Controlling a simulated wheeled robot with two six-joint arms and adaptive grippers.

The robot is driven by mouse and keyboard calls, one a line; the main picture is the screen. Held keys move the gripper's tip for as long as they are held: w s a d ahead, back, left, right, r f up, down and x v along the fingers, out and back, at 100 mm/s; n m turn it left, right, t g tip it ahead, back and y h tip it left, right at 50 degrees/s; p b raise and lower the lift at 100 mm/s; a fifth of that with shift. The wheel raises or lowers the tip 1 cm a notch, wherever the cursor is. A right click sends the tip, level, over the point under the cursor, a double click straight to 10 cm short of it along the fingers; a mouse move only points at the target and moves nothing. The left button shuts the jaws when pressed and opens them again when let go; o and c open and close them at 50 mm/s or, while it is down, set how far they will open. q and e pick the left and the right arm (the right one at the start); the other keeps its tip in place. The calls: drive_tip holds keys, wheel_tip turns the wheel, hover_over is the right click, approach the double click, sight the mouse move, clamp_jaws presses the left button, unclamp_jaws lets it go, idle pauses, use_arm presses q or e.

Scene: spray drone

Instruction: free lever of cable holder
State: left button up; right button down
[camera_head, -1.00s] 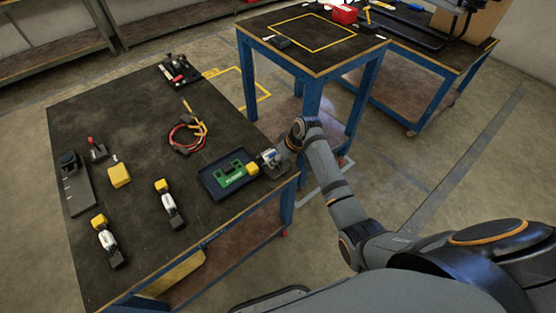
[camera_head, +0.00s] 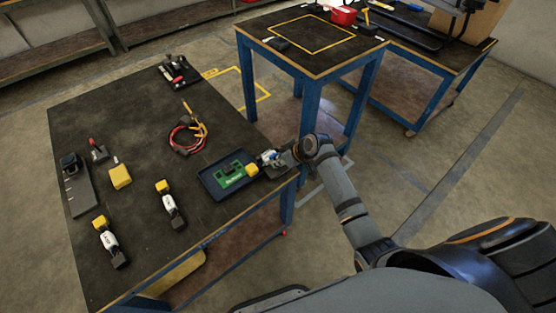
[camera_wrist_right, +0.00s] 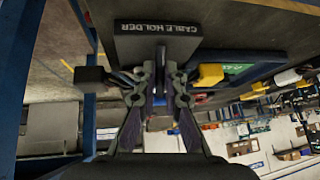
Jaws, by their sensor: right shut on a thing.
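The cable holder (camera_wrist_right: 158,28) fills the top middle of the right wrist view, with its label upside down on a dark plate. In the head view, my arm and gripper hide most of it at the table's right edge. My right gripper (camera_wrist_right: 160,82) has its fingers closed together just in front of the holder, around a small dark part that looks like its lever. The fingers hide most of that part. In the head view, the right gripper (camera_head: 272,159) is beside the yellow block at the tray's right end. My left gripper is in neither view.
A dark tray (camera_head: 211,187) with a green circuit board (camera_head: 231,175) lies left of the gripper. A yellow block (camera_head: 251,169) sits between them. Red and yellow cables (camera_head: 186,137) lie behind.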

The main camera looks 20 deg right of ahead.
drive_tip(key=shift+s+d+f+t, duration=0.1)
drive_tip(key=shift+s+t, duration=0.15)
drive_tip(key=shift+t, duration=0.15)
use_arm(q)
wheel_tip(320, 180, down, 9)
drive_tip(key=b, duration=0.9)
use_arm(e)
drive_tip(key=t, duration=0.1)
drive_tip(key=s+t+y, duration=0.1)
drive_tip(key=t+y, duration=0.1)
drive_tip(key=t, duration=0.1)
drive_tip(key=shift+s+d+f+n, duration=0.15)
drive_tip(key=shift+d+f+n, duration=0.1)
drive_tip(key=shift+f+n, duration=0.15)
drive_tip(key=t+b, duration=0.1)
drive_tip(key=b, duration=0.1)
drive_tip(key=t+y+b, duration=0.1)
drive_tip(key=b, duration=0.2)
drive_tip(key=shift+s+d+r, duration=0.1)
drive_tip(key=shift+s+r, duration=0.15)
drive_tip(key=shift+s, duration=0.05)
drive_tip(key=shift+r+b, duration=0.1)
drive_tip(key=shift+b, duration=0.25)
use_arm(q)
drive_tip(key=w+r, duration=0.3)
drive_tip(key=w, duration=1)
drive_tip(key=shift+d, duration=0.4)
use_arm(e)
drive_tip(key=shift+r, duration=0.1)
